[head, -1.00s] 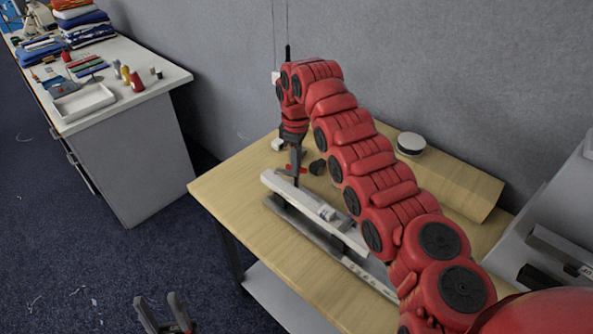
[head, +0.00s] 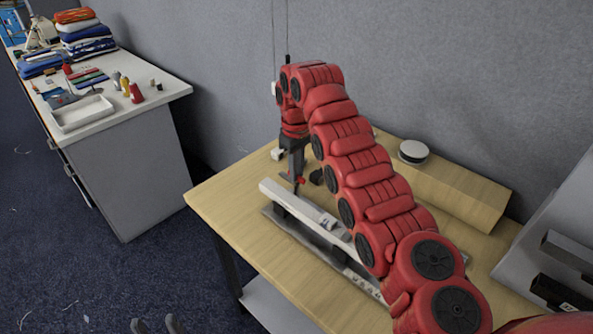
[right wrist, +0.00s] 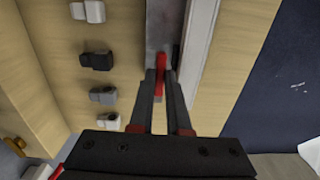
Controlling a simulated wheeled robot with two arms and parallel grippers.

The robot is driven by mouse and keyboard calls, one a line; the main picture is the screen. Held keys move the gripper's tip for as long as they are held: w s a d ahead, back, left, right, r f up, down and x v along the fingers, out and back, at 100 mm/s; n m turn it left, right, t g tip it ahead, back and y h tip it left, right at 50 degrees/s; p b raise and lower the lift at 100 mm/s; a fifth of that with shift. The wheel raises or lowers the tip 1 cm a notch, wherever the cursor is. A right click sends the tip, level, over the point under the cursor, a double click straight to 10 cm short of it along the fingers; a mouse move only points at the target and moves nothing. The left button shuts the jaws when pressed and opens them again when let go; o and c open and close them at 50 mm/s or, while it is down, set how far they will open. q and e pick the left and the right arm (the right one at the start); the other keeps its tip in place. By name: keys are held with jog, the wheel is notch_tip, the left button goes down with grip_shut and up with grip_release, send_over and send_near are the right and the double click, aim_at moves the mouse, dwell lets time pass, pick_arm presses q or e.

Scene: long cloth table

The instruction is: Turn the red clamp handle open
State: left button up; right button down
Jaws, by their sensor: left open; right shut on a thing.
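The red clamp handle (right wrist: 160,62) shows between the fingers of my right gripper (right wrist: 164,76) in the right wrist view. That gripper is shut on it. In the head view my right gripper (head: 298,187) points down at the far end of the long white rail (head: 283,198), with a bit of red beside its fingers. The fingers hide part of the handle. The rail lies along a grey base on the wooden table (head: 222,199). My left gripper (head: 156,326) is open and empty at the bottom edge of the head view, mostly cut off.
Several small black, grey and white blocks (right wrist: 103,95) sit beside the rail in the right wrist view. A round white-topped item (head: 413,150) stands at the back of the table. A separate white table (head: 165,90) with a tray (head: 83,113) stands at left.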

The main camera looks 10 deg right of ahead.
jog(key=c, duration=0.9)
grip_release()
jog(key=shift+r, duration=0.1)
notch_tip(320, 180, up, 6)
jog(key=shift+a+f, duration=0.1)
jog(key=shift+r+p, duration=5.4)
jog(key=shift+r, duration=0.35)
